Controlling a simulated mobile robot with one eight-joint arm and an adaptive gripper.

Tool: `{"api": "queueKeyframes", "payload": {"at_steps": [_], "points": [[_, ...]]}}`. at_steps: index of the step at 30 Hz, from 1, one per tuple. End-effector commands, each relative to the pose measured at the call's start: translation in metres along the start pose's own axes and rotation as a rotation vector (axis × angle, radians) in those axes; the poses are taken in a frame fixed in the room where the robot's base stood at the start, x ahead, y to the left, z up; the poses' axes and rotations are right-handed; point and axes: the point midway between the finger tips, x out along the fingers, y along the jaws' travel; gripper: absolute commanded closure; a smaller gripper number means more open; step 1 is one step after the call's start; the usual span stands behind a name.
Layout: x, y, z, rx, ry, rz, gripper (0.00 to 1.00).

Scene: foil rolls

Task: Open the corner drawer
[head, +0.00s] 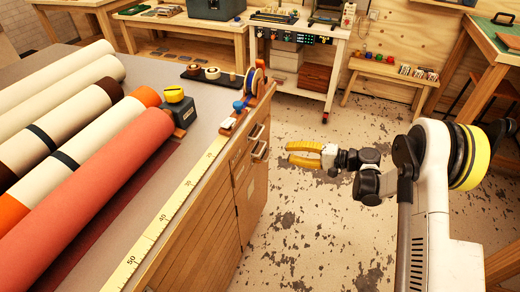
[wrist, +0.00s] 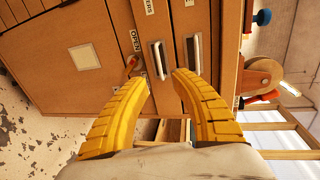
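The wooden cabinet (head: 205,205) has a corner drawer front at its far top end. In the wrist view, turned sideways, two metal handles show: one handle (wrist: 193,48) nearer the cabinet top and another handle (wrist: 157,60) below it. The drawer fronts look shut. The handles also show small in the head view, the upper (head: 256,131) and the lower (head: 259,151). My gripper (head: 289,153) is open and empty, to the right of the cabinet face, with its yellow fingers pointing at it. In the wrist view its fingertips (wrist: 162,76) sit apart in front of the handles, with no contact seen.
Large rolls (head: 85,185) lie on the cabinet top, with a ruler (head: 160,225) along its edge. A tape dispenser (head: 240,100) stands at the top corner. Bare floor (head: 300,235) lies right of the cabinet. A white cart (head: 300,60) stands behind.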

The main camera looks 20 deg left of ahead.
Motion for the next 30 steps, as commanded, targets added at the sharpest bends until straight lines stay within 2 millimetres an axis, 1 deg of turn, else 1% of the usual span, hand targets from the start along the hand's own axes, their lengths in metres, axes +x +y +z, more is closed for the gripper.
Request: {"api": "queueKeyframes", "payload": {"at_steps": [7, 11, 14, 17, 24, 27, 30], "points": [[0.001, -0.006, -0.004, 0.0, 0.0, 0.0, 0.7], [0.004, -0.002, -0.006, 0.0, 0.0, 0.0, 0.7], [0.013, 0.002, -0.006, 0.0, -0.001, 0.0, 0.7], [0.03, 0.004, -0.005, 0.0, -0.002, 0.001, 0.7], [0.078, 0.005, -0.005, -0.001, -0.002, 0.001, 0.7], [0.094, 0.005, -0.006, -0.001, -0.001, 0.001, 0.7], [0.105, 0.004, -0.006, 0.0, -0.002, 0.001, 0.7]]}}
